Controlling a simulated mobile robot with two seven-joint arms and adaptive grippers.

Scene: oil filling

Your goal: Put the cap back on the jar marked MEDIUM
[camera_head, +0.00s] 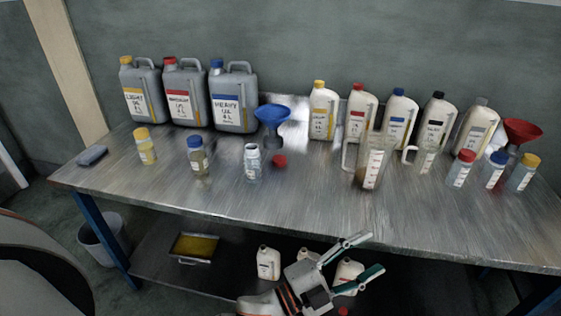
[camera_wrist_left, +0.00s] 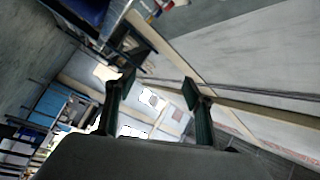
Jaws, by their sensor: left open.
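An uncapped clear jar (camera_head: 252,164) stands upright near the middle of the table; its label is too small to read. A red cap (camera_head: 279,161) lies on the table just right of it, apart from the jar. My left gripper (camera_head: 366,258) is in front of the table's front edge, at the lower middle of the head view. It is open and empty, well away from the jar and cap. Its two fingers also stand apart in the left wrist view (camera_wrist_left: 158,88), with no jar or cap between them. My right gripper is not in view.
A blue funnel (camera_head: 272,118) stands behind the jar. A blue-capped jar (camera_head: 198,156) is left of it, and a measuring jug (camera_head: 371,166) is to the right. Grey canisters (camera_head: 185,95) and white bottles line the back. The table front (camera_head: 270,205) is clear.

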